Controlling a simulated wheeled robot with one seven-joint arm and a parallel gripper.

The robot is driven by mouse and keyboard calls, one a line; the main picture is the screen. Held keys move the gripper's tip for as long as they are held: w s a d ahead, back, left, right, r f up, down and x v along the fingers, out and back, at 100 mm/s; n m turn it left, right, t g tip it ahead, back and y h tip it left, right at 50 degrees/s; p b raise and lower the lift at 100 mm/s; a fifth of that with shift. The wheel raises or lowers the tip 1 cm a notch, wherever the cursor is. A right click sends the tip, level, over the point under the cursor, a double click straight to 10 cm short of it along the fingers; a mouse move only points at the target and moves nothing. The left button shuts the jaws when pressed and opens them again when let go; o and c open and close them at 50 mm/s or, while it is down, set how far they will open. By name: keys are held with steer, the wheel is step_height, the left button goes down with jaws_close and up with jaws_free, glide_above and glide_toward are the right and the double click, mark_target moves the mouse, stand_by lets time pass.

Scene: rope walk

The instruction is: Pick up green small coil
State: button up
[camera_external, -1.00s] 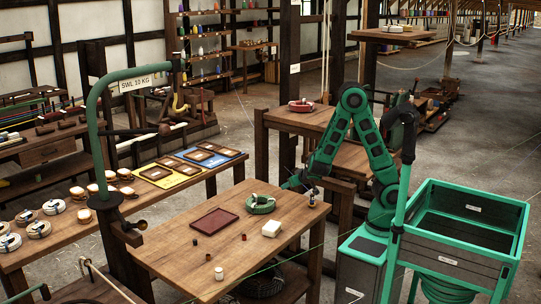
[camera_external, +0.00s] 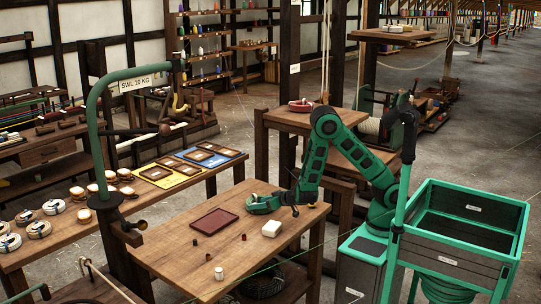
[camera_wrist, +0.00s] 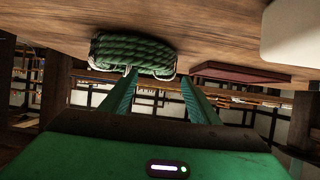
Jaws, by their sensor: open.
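The green small coil (camera_wrist: 133,53) is a bundle of braided green rope with pale ties. In the wrist view, which is tipped over, it rests on the wooden table just beyond my fingertips, towards the left finger. My gripper (camera_wrist: 160,82) is open with nothing between its two green fingers. In the external view my gripper (camera_external: 277,202) is low over the table's far part, right by the coil (camera_external: 255,204). Green on green blurs there, so I cannot tell whether a finger touches the coil.
On the wooden table (camera_external: 185,256) are a dark red tray (camera_external: 214,220), a white block (camera_external: 271,229), a white pot (camera_external: 219,273) and several small dark pieces. Another table (camera_external: 300,116) with a red coil (camera_external: 301,105) stands behind. The table's front is mostly clear.

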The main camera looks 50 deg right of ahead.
steer(key=x, duration=0.5)
steer(key=shift+w, duration=0.1)
steer(key=c, duration=1.4)
